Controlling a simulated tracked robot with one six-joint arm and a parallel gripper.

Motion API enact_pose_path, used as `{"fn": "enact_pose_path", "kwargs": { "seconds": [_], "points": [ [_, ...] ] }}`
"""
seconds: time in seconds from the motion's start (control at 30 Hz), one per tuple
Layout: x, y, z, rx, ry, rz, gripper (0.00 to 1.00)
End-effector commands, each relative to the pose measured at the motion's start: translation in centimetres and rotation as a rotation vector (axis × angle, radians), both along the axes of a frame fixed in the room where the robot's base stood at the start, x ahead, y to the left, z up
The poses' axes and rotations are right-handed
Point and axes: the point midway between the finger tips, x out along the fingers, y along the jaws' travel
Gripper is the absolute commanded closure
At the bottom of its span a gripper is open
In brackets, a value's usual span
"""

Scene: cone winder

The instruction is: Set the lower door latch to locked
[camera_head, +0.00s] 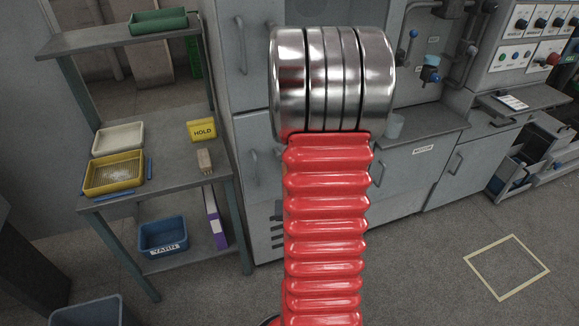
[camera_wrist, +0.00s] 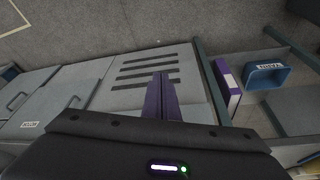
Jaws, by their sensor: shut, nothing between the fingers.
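The grey cabinet's lower door (camera_head: 252,175) shows left of my red arm in the head view, with dark vent slots near its foot. The wrist view, turned upside down, shows the slotted lower panel (camera_wrist: 112,92) just beyond my gripper (camera_wrist: 163,76). The two dark purple fingers are closed together and empty, overlapping the panel in the picture. I cannot tell whether they touch it. I cannot make out the lower door latch or its setting in either view; my arm hides part of the cabinet front. The upper door (camera_head: 240,60) has a grey handle.
A grey shelf unit (camera_head: 165,185) stands left of the cabinet, with a yellow tray (camera_head: 114,190), a blue bin (camera_head: 163,254) and a purple binder (camera_head: 215,222). A counter and control panel stand to the right. The floor at the right, with a yellow taped square, is clear.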

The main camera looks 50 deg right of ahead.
Motion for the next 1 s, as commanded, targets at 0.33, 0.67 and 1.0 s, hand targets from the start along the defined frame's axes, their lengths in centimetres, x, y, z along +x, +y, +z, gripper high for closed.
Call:
{"fn": "enact_pose_path", "kwargs": {
  "seconds": [0.33,0.67,1.0],
  "points": [
    [-1.0,-5.9,-6.6,-0.051,-0.218,-0.185,1.0],
    [0.0,-9.6,-8.6,-0.102,-0.548,-0.33,1.0],
    [2.3,-11.7,-4.8,-0.128,-0.973,-0.425,1.0]
  ]
}}
